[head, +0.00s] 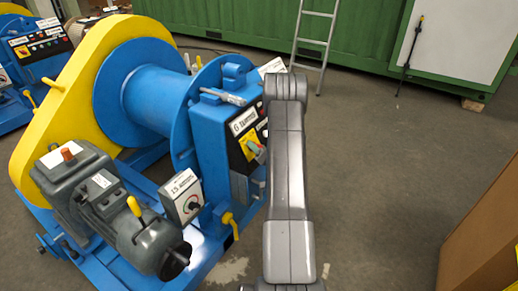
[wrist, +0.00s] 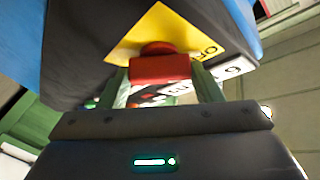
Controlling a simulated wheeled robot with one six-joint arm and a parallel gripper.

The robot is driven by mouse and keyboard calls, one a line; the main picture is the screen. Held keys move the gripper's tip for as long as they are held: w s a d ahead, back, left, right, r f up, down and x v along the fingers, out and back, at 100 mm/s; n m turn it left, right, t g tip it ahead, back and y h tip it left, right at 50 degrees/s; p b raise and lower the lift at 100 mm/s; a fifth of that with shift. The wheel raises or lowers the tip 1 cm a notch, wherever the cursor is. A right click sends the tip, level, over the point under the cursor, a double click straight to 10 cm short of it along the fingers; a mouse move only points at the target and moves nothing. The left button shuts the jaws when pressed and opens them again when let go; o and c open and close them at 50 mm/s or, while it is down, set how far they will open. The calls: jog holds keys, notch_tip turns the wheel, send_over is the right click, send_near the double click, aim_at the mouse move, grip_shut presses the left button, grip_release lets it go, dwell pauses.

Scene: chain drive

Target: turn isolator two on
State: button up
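A red rotary handle (wrist: 160,69) sits on a yellow plate (wrist: 150,30) with OFF lettering at its right side. The same yellow plate (head: 248,147) shows in the head view on the front of a blue cabinet (head: 209,143), below a white label (head: 243,121) that starts with G. I cannot read a number two there. My gripper (wrist: 161,72) has one finger against each side of the red handle and looks shut on it. In the head view my arm hides part of the cabinet and most of the gripper. Whether the handle points to on or off is unclear.
A blue drum (head: 150,95) and yellow guard (head: 60,100) lie behind. A ladder (head: 314,40) leans at the back. A cardboard box (head: 485,225) is at right; floor between is clear.

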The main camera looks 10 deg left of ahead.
jog(key=shift+m+h, duration=0.3)
jog(key=shift+m, duration=0.2)
jog(key=shift+c, duration=0.4)
jog(key=m+h, duration=0.2)
jog(key=m, duration=0.1)
jog(key=m+g+h+p, duration=0.1)
jog(key=m+h, duration=0.1)
jog(key=m, duration=0.2)
jog(key=r+m+g+h, duration=0.1)
jog(key=m+h, duration=0.1)
jog(key=m, duration=0.2)
jog(key=shift+a+r+p, duration=0.1)
jog(key=shift+a+p, duration=0.1)
jog(key=shift+p, duration=0.15)
jog(key=shift+r+m+g+h+p, duration=0.15)
jog(key=shift+m+g+h+p, duration=0.3)
jog(key=shift+m+p, duration=0.5)
jog(key=m+g+p, duration=0.1)
jog(key=m+p, duration=0.1)
jog(key=p, duration=0.2)
jog(key=shift+g+h+p, duration=0.25)
jog(key=shift+p, duration=0.15)
jog(key=m+p, duration=0.1)
jog(key=p, duration=0.1)
jog(key=shift+g+p, duration=0.3)
jog(key=shift+p, duration=0.05)
jog(key=shift+f+m+g+p, duration=0.25)
jog(key=shift+g+p, duration=0.05)
jog(key=shift+p, duration=0.35)
